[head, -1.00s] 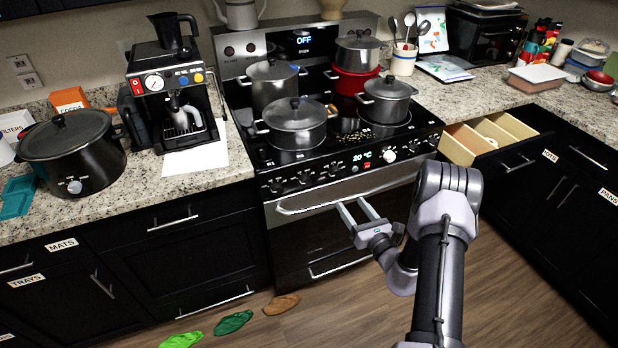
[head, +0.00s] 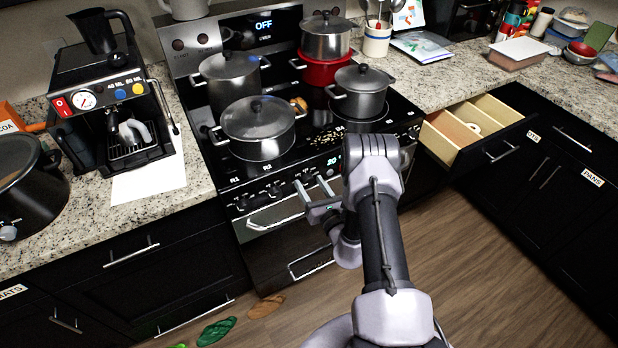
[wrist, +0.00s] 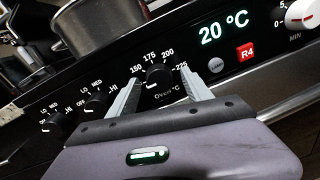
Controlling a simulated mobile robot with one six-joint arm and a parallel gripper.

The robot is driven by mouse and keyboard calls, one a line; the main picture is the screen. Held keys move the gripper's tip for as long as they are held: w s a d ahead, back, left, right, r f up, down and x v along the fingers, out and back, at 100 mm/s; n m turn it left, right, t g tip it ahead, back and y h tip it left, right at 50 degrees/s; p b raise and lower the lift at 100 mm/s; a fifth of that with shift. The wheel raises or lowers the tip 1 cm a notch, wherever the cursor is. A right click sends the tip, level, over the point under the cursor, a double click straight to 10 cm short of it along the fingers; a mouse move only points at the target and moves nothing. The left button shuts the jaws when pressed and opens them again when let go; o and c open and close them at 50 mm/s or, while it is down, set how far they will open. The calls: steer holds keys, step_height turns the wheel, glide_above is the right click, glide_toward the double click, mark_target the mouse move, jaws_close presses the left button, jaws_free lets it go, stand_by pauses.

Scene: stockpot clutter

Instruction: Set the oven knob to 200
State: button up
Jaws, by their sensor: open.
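The oven knob (wrist: 158,77) is a black dial above the label "Oven °C" in the wrist view. Marks 150, 175, 200 and 225 run around its upper side. I cannot tell for sure which mark its pointer faces. My gripper (wrist: 161,74) is open, with one finger to each side of the knob in the picture. Whether either finger touches it is unclear. In the head view my gripper (head: 310,181) is at the front control panel of the stove (head: 250,195), and the oven knob is hard to make out there.
The panel display (wrist: 224,27) reads 20 °C, beside a round lamp button (wrist: 216,65) and a red R4 button (wrist: 246,52). Burner knobs (wrist: 96,103) sit left of the oven knob. Several pots (head: 258,125) stand on the cooktop. An open drawer (head: 470,130) juts out at right.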

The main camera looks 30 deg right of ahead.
steer(key=shift+s+a, duration=0.1)
steer(key=shift+c, duration=0.9)
jaws_close()
